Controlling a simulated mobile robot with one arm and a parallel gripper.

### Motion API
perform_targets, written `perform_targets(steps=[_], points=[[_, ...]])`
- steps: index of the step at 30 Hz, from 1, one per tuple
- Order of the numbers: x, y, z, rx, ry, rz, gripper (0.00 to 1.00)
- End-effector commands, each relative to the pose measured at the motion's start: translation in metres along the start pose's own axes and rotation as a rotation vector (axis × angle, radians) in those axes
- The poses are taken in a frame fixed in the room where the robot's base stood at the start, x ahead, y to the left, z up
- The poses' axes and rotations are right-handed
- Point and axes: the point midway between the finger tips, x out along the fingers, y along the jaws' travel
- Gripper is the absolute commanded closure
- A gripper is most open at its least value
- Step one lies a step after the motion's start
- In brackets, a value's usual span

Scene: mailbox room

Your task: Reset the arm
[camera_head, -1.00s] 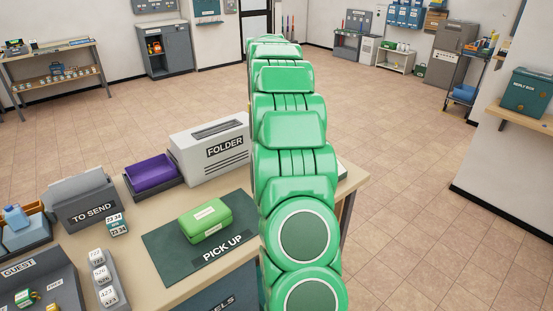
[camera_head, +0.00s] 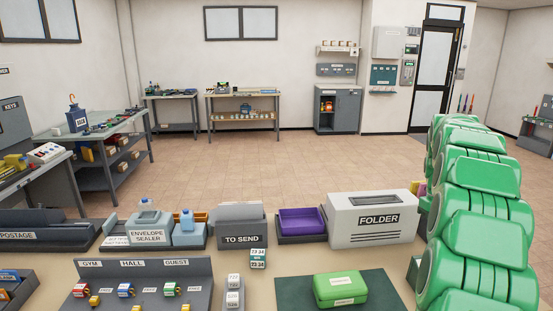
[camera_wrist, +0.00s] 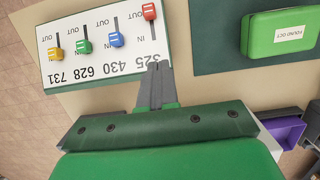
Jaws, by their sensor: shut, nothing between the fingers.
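My gripper (camera_wrist: 155,88) shows in the wrist view with its two dark fingers together and nothing between them. It is over the table, by the lower edge of a white IN/OUT panel (camera_wrist: 60,35) with coloured sliders and numbers. I cannot tell how far above it the fingertips are. In the head view my green arm stands at the right, folded in a stack, and the gripper itself is hidden there. A green box (camera_head: 340,289) lies on a dark green mat (camera_head: 293,296); it also shows in the wrist view (camera_wrist: 280,33).
A white FOLDER box (camera_head: 372,218), a purple tray (camera_head: 301,221) and a TO SEND bin (camera_head: 241,226) stand along the table's back. A key board (camera_head: 140,285) is at front left. Open tiled floor (camera_head: 300,160) lies beyond, with workbenches by the walls.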

Motion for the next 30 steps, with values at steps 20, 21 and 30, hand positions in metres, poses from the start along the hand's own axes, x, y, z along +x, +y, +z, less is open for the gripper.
perform_targets(steps=[20,21,30], points=[[-0.041,-0.153,0.075,-0.034,0.014,-0.003,1.0],[-0.043,-0.162,0.081,-0.034,0.017,-0.002,1.0],[-0.044,-0.221,0.133,-0.04,0.017,-0.003,1.0]])
